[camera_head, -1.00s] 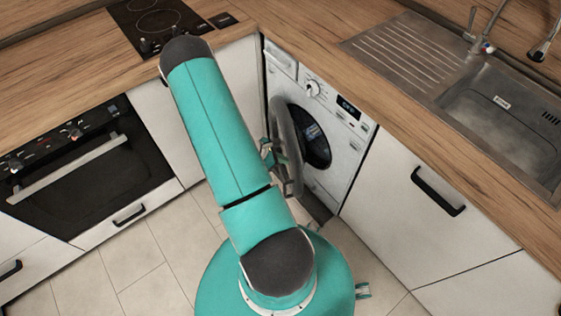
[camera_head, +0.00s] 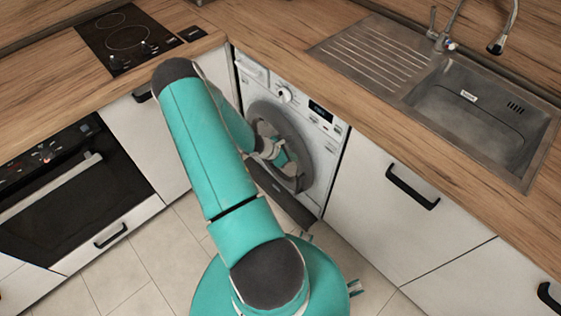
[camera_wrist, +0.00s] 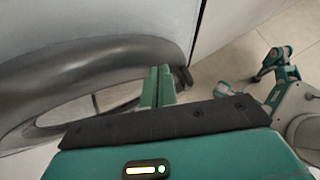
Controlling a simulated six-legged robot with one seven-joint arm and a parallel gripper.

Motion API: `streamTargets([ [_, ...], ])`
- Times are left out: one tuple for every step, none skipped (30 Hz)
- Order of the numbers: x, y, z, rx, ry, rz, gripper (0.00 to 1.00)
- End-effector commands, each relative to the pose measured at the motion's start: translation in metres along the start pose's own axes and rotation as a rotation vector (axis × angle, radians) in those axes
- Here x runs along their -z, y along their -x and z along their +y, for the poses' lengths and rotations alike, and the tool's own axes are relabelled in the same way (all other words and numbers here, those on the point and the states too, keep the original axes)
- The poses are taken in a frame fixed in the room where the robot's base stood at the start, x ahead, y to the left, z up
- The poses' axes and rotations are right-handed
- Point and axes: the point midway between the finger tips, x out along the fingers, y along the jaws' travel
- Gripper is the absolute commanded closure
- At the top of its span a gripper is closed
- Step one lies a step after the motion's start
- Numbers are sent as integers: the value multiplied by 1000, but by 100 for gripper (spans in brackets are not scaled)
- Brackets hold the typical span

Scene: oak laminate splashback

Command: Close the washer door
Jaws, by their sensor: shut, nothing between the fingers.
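The white washer (camera_head: 325,145) stands under the counter in the corner. Its round door, a thick dark grey ring (camera_head: 301,142), shows almost face-on close to the washer front in the head view. I cannot tell whether it is fully closed. My gripper is in front of the door, and my wrist hides part of its middle. In the wrist view the door ring (camera_wrist: 95,62) fills the left side. My gripper (camera_wrist: 159,82) has its teal fingers together and empty, overlapping the ring's right part; contact is unclear.
The oven (camera_head: 75,185) is at left and a white cabinet (camera_head: 385,205) with a black handle is right of the washer. The counter with the sink (camera_head: 480,110) runs above. Tiled floor (camera_head: 165,265) is clear at lower left.

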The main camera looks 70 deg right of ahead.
Motion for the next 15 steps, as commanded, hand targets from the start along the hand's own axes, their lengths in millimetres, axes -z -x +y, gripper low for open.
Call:
streamTargets([
  [-8,-8,1,2,-2,-2,100],
  [-12,-12,2,2,-2,-2,100],
  [-16,-16,3,2,-2,-2,100],
  [-19,-19,4,2,-2,-1,100],
  [-21,-21,4,2,-2,-1,100],
  [-24,-24,5,1,-2,-1,100],
  [-26,-26,6,0,-1,0,100],
  [-27,-27,7,0,0,-1,100],
  [-29,-29,7,1,0,-1,100],
  [-31,-30,7,1,-1,-2,100],
  [-32,-32,7,1,-1,-2,100],
  [-33,-33,7,2,-1,-3,100],
  [-34,-33,7,2,-1,-4,100],
  [-35,-34,7,2,-2,-4,100],
  [-36,-35,7,2,-2,-5,100],
])
